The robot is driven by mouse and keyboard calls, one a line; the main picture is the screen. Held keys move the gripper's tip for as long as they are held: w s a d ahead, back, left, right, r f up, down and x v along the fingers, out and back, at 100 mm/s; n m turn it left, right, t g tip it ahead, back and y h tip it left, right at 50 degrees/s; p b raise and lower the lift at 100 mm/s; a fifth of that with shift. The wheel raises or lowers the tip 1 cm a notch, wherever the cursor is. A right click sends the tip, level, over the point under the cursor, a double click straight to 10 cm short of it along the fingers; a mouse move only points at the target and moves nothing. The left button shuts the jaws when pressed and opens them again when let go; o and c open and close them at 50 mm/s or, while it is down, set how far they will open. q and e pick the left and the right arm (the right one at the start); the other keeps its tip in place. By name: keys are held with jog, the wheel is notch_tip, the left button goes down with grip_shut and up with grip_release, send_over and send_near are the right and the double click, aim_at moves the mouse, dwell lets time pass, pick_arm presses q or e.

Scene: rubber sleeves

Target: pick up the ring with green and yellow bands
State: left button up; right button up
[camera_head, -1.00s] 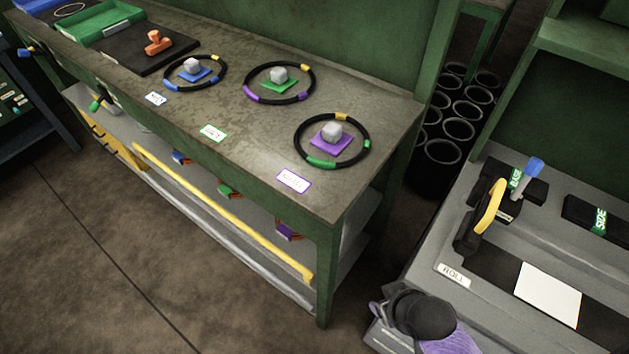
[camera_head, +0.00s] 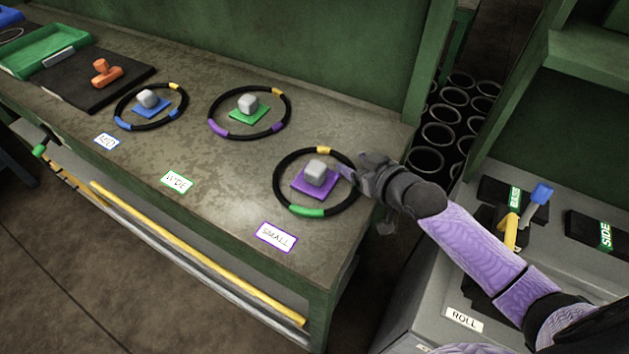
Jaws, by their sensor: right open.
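The black ring with a green and a yellow band (camera_head: 283,199) lies flat on the bench at the right, around a grey block (camera_head: 316,173) on a purple square (camera_head: 300,184). My right gripper (camera_head: 350,178) reaches in from the right, over the ring's right side. It is open, and the arm hides that part of the ring. I cannot tell whether the fingers touch the ring. My left gripper is not in view.
A ring with purple and yellow bands (camera_head: 212,108) and a ring with blue and yellow bands (camera_head: 117,108) lie further left on the bench (camera_head: 210,150), each around a grey block. A label reading SMALL (camera_head: 277,236) lies in front. A grey machine (camera_head: 410,300) stands right of the bench.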

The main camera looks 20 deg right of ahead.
jog(key=shift+w+a+f, duration=0.15)
jog(key=shift+w+f, duration=0.15)
jog(key=shift+w, duration=0.35)
jog(key=shift+s+r, duration=0.1)
jog(key=shift+c, duration=0.5)
jog(key=c, duration=0.7)
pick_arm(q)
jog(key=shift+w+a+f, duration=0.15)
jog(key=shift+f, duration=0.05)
pick_arm(e)
grip_shut()
